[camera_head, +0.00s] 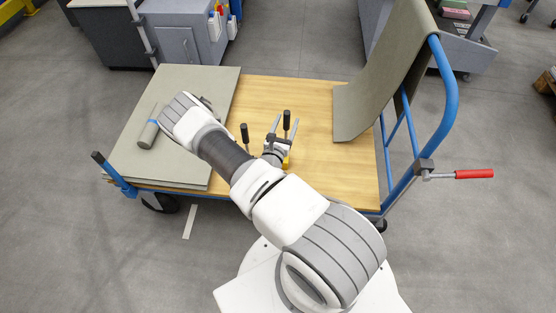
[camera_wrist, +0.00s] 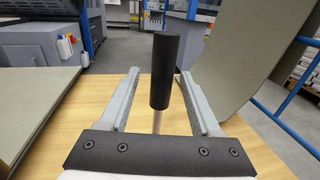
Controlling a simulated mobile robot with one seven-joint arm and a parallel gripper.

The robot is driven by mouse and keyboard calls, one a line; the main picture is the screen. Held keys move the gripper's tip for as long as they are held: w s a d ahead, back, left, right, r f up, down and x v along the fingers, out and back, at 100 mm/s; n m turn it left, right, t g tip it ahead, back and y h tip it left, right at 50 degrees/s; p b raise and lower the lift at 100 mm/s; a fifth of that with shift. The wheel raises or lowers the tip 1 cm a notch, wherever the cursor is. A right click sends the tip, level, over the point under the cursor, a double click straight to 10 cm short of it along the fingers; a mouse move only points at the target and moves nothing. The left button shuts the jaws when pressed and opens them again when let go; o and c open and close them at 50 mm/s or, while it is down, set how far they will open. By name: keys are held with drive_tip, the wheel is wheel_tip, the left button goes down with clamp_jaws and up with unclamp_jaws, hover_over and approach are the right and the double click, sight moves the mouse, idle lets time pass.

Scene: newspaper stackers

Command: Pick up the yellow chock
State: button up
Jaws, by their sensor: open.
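The yellow chock (camera_head: 286,163) shows only as a small yellow patch on the wooden cart bed, mostly hidden behind my gripper. An upright black handle (camera_head: 286,120) stands at the gripper, and in the wrist view a black handle (camera_wrist: 165,70) on a thin metal rod rises between the fingers. My gripper (camera_head: 284,121) is open, with one grey finger on each side of the handle and visible gaps. In the wrist view my gripper (camera_wrist: 160,73) holds nothing. The rod's lower end and the chock are hidden there by the gripper body.
Another black handle (camera_head: 244,133) stands left of my gripper, its base hidden by my arm. Grey sheets (camera_head: 222,90) and a roll (camera_head: 148,134) lie on the cart's left. A curved grey sheet (camera_head: 375,90) leans by the blue rail (camera_head: 449,95). Bare wood (camera_head: 330,165) lies right.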

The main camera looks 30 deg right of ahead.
drive_tip(key=shift+x, duration=1.35)
clamp_jaws()
idle(0.3)
